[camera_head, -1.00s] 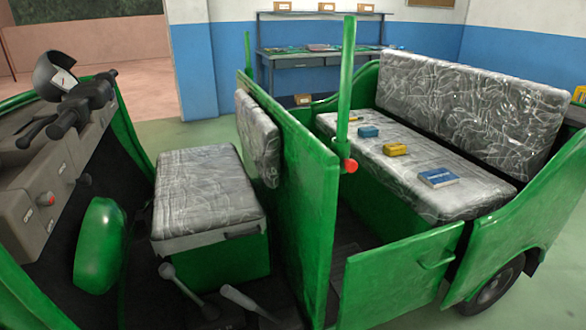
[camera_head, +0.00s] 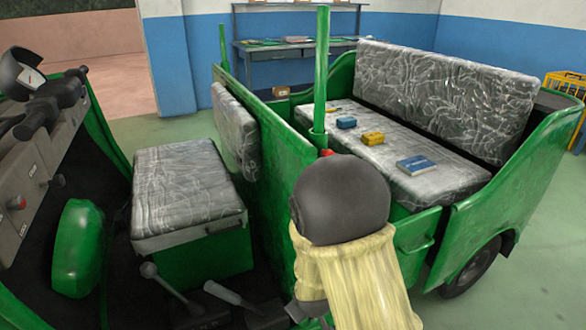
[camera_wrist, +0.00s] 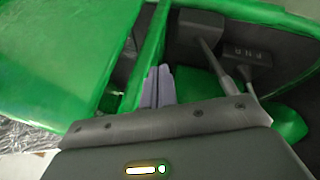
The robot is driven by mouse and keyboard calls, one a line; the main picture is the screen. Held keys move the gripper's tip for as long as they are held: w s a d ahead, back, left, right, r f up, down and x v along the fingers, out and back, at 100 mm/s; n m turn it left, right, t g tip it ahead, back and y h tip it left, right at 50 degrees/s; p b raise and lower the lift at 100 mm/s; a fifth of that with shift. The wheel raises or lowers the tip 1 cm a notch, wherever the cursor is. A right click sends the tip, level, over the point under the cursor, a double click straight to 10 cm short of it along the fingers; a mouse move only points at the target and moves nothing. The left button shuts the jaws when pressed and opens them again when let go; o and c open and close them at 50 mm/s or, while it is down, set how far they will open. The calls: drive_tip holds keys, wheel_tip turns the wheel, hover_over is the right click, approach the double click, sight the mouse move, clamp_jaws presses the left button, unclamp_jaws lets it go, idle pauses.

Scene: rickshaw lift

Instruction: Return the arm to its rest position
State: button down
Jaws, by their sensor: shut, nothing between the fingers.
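My arm (camera_head: 345,215), with a dark rounded joint and a pale yellow sleeve, rises at the lower middle of the head view, in front of the green rickshaw's side. My gripper shows in the wrist view (camera_wrist: 158,85) as two greyish-lilac fingers close together, with nothing between them. It points toward the green panel and the dark floor of the driver's area. In the head view my arm covers part of the rear bench side and the partition; I cannot make out the fingertips there.
The green partition (camera_head: 280,165) stands beside my arm. Left are the driver's seat (camera_head: 185,185) and a floor lever (camera_head: 165,285). The rear bench holds a blue box (camera_head: 346,123), a yellow box (camera_head: 373,138) and a blue book (camera_head: 416,165). Green floor (camera_head: 540,250) is clear at right.

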drive_tip(key=s+d+r+m+g, duration=0.4)
drive_tip(key=s+d+r+m, duration=0.4)
drive_tip(key=s+d+r, duration=0.45)
drive_tip(key=w+p+v, duration=0.3)
drive_tip(key=p+v, duration=1.1)
drive_tip(key=p, duration=0.2)
drive_tip(key=w+a+r+p+v, duration=0.1)
drive_tip(key=w+p+v, duration=0.2)
drive_tip(key=p+v, duration=1.2)
drive_tip(key=shift+a+r+p, duration=0.3)
drive_tip(key=shift+r+p, duration=0.1)
drive_tip(key=shift+p, duration=0.15)
